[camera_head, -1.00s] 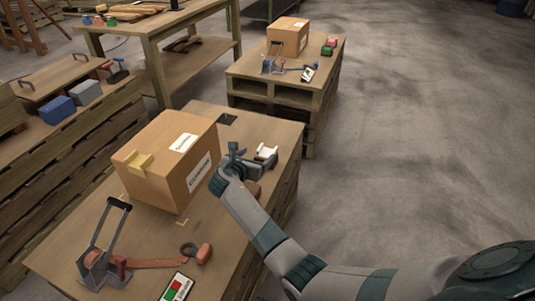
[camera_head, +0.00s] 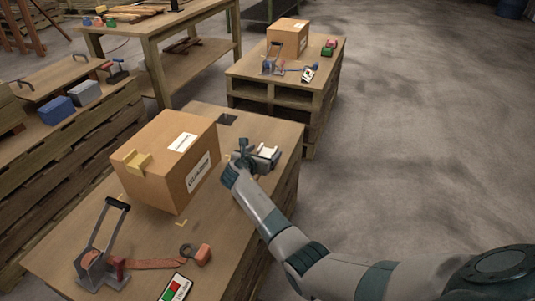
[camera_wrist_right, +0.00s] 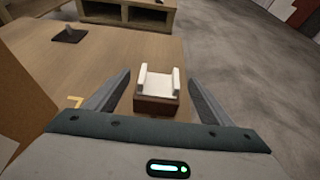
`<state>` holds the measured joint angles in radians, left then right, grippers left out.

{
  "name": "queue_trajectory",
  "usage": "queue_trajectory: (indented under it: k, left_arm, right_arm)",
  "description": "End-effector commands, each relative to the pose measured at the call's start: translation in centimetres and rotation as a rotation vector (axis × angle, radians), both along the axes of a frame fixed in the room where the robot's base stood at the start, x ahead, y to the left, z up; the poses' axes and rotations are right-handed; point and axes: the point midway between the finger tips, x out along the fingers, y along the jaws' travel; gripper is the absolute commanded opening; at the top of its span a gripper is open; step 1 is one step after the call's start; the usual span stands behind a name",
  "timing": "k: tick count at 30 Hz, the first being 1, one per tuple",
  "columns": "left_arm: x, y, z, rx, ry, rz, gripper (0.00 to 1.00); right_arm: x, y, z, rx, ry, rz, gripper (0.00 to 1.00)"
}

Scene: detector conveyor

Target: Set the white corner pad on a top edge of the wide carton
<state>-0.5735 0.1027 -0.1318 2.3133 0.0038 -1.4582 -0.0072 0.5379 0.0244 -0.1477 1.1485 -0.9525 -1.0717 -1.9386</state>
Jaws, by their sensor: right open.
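The wide carton (camera_head: 165,193) stands on the near pallet table, with white labels and a tan corner piece (camera_head: 138,163) on its near top edge. In the right wrist view only a brown strip of the carton (camera_wrist_right: 16,90) shows at the left. The white corner pad (camera_head: 268,151) is right of the carton. In the right wrist view the white pad (camera_wrist_right: 158,84) rests on a small brown block (camera_wrist_right: 157,105). My right gripper (camera_head: 258,154) is open, with one finger on each side of the pad, apart from it. My left gripper is not in view.
A strap tensioner (camera_head: 97,262), an orange strap (camera_head: 150,264) and a red-green card (camera_head: 175,289) lie at the table's near end. A dark flat piece (camera_head: 227,119) lies behind the carton. A second pallet table (camera_head: 245,68) with a smaller carton (camera_head: 288,38) stands farther back.

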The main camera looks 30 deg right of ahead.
Motion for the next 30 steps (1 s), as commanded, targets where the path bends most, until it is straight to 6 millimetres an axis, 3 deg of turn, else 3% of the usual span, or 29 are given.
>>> queue_trajectory:
  k: [6, 20, 26, 30]
  left_arm:
    - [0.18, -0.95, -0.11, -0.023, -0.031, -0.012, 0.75]
    - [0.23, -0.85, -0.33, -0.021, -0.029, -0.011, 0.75]
    - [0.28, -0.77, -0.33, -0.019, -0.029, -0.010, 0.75]
    - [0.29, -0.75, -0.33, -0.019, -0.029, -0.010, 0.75]
  right_arm:
    - [1.04, -1.11, -0.57, 0.000, 0.000, 0.000, 0.75]
    - [1.05, -1.09, -0.54, 0.000, -0.001, 0.001, 0.75]
    - [1.04, -1.08, -0.55, 0.000, -0.001, 0.001, 0.29]
    - [1.06, -1.07, -0.50, 0.000, -0.001, 0.001, 0.29]
